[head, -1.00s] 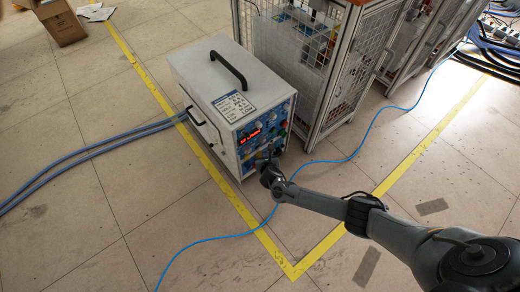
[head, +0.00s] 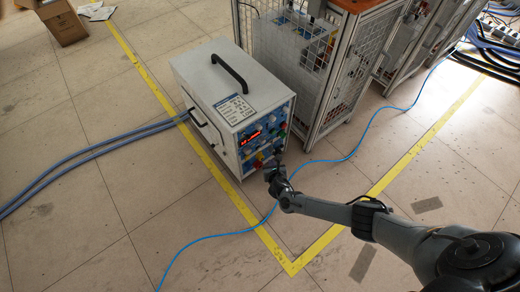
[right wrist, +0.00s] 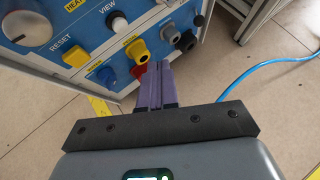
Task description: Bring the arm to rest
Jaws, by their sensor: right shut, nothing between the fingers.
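My right arm reaches in from the lower right in the head view. Its gripper (head: 272,168) is just in front of the lower front panel of the induction heater (head: 215,80), a white box with a blue panel and a lit red display. In the right wrist view the gripper fingers (right wrist: 157,72) are together and empty. They point at the panel's lower edge, close to a red connector (right wrist: 138,71) and a yellow connector (right wrist: 138,50). I cannot tell whether the fingertips touch the panel. My left gripper is not in view.
A wire-mesh cage (head: 300,60) stands right of the heater. A thin blue cable (head: 365,135) crosses the floor under my right arm. Thicker blue hoses (head: 90,155) run left from the heater. Yellow floor tape (head: 230,190) borders the area.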

